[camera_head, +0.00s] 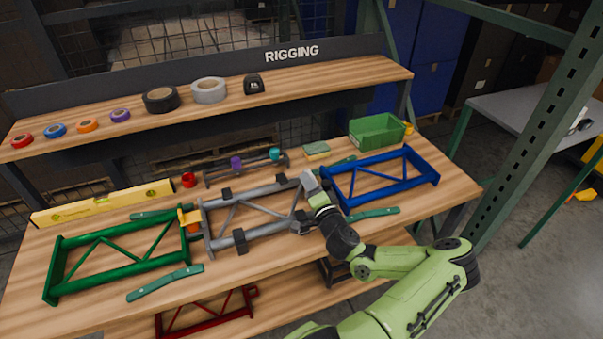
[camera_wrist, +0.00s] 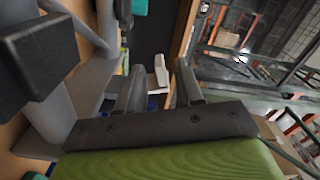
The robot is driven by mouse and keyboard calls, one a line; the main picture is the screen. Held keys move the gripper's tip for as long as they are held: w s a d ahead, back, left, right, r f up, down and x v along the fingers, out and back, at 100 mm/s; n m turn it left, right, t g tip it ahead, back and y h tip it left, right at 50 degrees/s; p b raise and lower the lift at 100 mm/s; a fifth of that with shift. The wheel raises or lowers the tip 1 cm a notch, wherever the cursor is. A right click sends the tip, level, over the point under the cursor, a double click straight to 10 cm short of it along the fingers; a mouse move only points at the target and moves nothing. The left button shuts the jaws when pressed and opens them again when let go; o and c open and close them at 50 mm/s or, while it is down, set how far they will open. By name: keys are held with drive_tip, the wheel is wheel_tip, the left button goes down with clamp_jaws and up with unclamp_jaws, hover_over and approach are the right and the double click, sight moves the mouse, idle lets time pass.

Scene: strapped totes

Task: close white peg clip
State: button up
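A small white upright part, apparently the white peg clip (camera_wrist: 161,76), shows in the wrist view beyond and between my fingers. I cannot tell for sure whether it is open or closed. In the head view my gripper (camera_head: 310,184) is at the right end of the grey frame (camera_head: 262,191), by the left end of the blue frame (camera_head: 388,191), and covers the clip there. In the wrist view my gripper (camera_wrist: 159,72) has its two fingers apart, with a gap either side of the white part; no contact shows.
A green frame (camera_head: 108,238) joins the grey frame's left side near a yellow-orange clip (camera_head: 190,219). Black clamps (camera_head: 240,240) stand up from the grey frame. A green bin (camera_head: 377,131) is behind the blue frame. Tape rolls (camera_head: 209,90) line the shelf.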

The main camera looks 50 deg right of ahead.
drive_tip(key=x, duration=0.5)
drive_tip(key=shift+w, duration=0.15)
drive_tip(key=shift+c, duration=0.3)
clamp_jaws()
